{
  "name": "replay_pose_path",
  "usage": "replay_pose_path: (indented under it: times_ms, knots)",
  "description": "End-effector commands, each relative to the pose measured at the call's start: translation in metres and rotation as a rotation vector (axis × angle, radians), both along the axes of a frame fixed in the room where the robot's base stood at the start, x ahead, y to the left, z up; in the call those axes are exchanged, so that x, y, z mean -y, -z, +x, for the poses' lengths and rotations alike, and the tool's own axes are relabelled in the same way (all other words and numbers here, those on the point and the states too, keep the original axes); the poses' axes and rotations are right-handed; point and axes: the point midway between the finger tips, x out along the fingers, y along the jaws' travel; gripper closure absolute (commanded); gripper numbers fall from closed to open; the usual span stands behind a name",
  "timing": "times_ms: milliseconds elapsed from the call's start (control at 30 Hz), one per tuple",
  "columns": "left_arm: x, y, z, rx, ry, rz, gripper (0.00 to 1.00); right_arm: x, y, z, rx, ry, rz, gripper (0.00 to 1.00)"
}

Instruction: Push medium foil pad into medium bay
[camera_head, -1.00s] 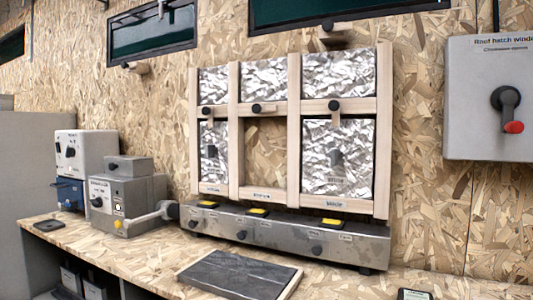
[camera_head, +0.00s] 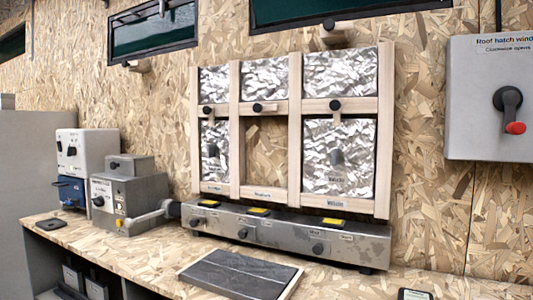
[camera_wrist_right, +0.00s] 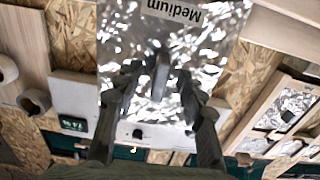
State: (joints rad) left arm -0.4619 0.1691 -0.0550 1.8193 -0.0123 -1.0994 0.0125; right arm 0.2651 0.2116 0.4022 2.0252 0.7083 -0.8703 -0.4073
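The medium foil pad (camera_wrist_right: 125,50) is crinkled silver foil with a label reading "Medium", upside down in the right wrist view. A small grey handle (camera_wrist_right: 160,76) stands out from its face. My right gripper (camera_wrist_right: 158,85) has its dark fingers on either side of this handle and appears shut on it, with the pad in front of the wall. The exact finger contact is hard to see. In the head view the medium bay (camera_head: 265,150) is the bare, lower middle opening of the wooden frame, with bare board showing at its back. Neither gripper shows in the head view.
Foil pads fill the other bays, including the lower right one (camera_head: 340,175). A metal rail (camera_head: 290,235) with knobs runs below the wooden frame (camera_head: 296,130). A dark slab (camera_head: 240,275) lies on the bench (camera_head: 100,240). Grey boxes stand left; a grey hatch box (camera_head: 490,110) hangs right.

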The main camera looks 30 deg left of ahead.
Motion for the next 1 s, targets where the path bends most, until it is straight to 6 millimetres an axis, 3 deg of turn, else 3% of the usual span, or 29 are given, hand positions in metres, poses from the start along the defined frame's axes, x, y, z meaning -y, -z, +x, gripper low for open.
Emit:
replay_pose_path:
  times_ms: [33,300,567,833,1000]
  knots:
    - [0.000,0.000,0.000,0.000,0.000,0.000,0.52,0.000,0.000,0.000,0.000,0.000,0.000,0.67]
    - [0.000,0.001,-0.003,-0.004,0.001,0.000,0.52,0.000,0.000,0.000,0.000,0.000,0.000,1.00]
    - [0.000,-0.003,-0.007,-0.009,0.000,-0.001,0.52,0.000,-0.005,0.000,0.001,0.000,-0.001,1.00]
    - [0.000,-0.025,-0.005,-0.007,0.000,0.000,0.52,0.000,-0.032,0.000,0.001,0.000,-0.002,1.00]
    - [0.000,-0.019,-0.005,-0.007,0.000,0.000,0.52,0.000,-0.045,0.000,0.003,-0.001,-0.003,1.00]
